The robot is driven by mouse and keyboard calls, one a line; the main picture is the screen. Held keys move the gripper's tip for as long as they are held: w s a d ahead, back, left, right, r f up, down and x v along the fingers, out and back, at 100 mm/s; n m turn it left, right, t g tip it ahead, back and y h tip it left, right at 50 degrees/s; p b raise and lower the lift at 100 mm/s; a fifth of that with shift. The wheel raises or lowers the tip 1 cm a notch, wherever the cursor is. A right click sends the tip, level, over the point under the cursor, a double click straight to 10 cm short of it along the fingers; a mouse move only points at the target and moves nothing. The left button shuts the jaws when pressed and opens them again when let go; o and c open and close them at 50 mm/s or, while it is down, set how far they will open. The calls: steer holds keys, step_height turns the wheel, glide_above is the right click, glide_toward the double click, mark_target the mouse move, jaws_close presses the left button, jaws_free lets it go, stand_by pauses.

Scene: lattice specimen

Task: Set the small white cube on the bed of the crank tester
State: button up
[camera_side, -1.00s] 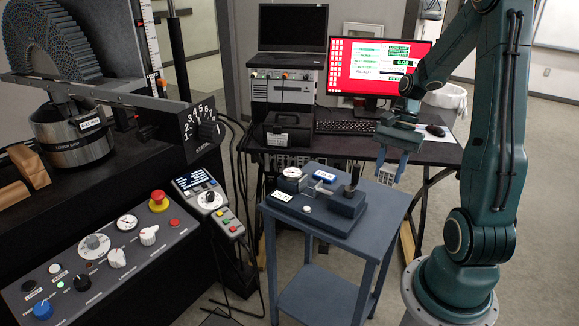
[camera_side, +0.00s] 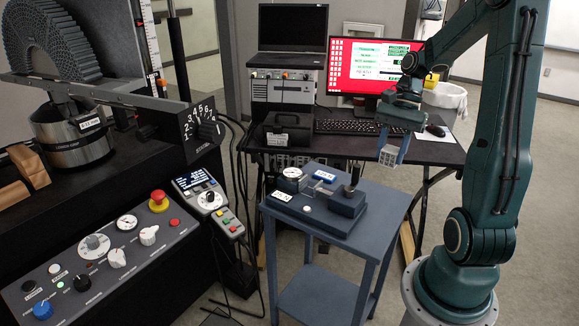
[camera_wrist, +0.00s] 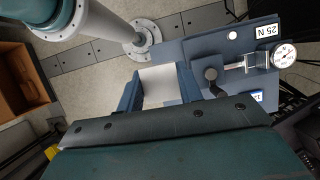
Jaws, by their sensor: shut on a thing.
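My gripper (camera_side: 392,153) is shut on the small white cube (camera_side: 388,158), which shows pale and lattice-like between the fingertips in the side view. In the wrist view the cube (camera_wrist: 158,84) sits between the two blue fingers. The crank tester (camera_side: 322,213) is a blue-grey bench device with a round dial, labels and a dark upright knob; it also shows in the wrist view (camera_wrist: 205,47). The cube is held in the air above and to the right of the tester, apart from it. The tester's bed is too small to make out clearly.
The tester stands on a small blue-grey table (camera_side: 353,240). Behind is a black desk with a keyboard (camera_side: 355,127), a monitor (camera_side: 375,65) and a mouse (camera_side: 436,131). A control panel (camera_side: 100,255) and a handheld pendant (camera_side: 208,200) are at the left.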

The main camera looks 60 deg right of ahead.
steer(key=w+d+m+t+h, duration=0.2)
steer(key=w+m, duration=0.7)
steer(key=w, duration=0.3)
steer(key=w+d+m+t+h, duration=0.2)
steer(key=w+d+m, duration=0.1)
steer(key=w+m, duration=0.75)
steer(key=shift+n, duration=0.95)
steer(key=f, duration=0.5)
steer(key=w+f, duration=0.1)
steer(key=f, duration=1)
steer(key=shift+w+a, duration=0.15)
steer(key=shift+w, duration=0.2)
steer(key=shift+f, duration=0.1)
steer(key=shift+f, duration=2.55)
steer(key=shift+f, duration=0.35)
steer(key=o, duration=1.5)
